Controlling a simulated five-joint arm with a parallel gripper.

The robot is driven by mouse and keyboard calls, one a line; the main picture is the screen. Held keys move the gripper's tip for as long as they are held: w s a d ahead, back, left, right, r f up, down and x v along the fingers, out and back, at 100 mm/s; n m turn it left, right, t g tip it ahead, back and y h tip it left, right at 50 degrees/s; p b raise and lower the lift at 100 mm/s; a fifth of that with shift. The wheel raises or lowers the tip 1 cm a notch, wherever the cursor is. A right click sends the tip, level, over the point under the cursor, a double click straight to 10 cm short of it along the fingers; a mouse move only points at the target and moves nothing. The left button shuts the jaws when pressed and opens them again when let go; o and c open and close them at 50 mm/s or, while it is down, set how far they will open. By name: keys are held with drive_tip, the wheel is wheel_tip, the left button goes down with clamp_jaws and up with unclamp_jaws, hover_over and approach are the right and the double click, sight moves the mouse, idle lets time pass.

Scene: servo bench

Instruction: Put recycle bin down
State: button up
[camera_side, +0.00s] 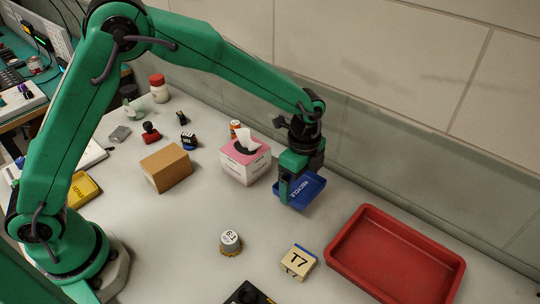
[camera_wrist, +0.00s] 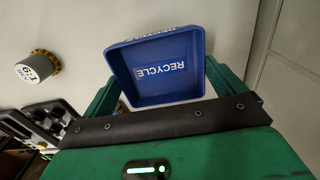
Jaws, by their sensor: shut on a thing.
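The blue recycle bin (camera_side: 311,190) is a small open tray with white "RECYCLE" lettering. My gripper (camera_side: 290,192) is shut on it and points downward. In the side view the bin is at or just above the white bench, right of the tissue box; I cannot tell whether its underside touches the bench. In the wrist view the bin (camera_wrist: 158,68) sits between the green fingers of my gripper (camera_wrist: 155,90), with its open inside facing the camera. Part of the bin is hidden behind the gripper in the side view.
A pink and white tissue box (camera_side: 245,160) stands close left of the bin. A red tray (camera_side: 361,282) lies to the right. A T7 block (camera_side: 297,262) and a knob-like 6:1 piece (camera_side: 230,242) are in front. A cardboard box (camera_side: 166,168) is farther left. The wall runs behind.

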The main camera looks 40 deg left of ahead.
sight(299, 189)
drive_tip(key=shift+f, duration=1.95)
drive_tip(key=shift+f, duration=0.15)
drive_tip(key=o, duration=0.9)
drive_tip(key=shift+o, duration=0.2)
wheel_tip(299, 189, up, 12)
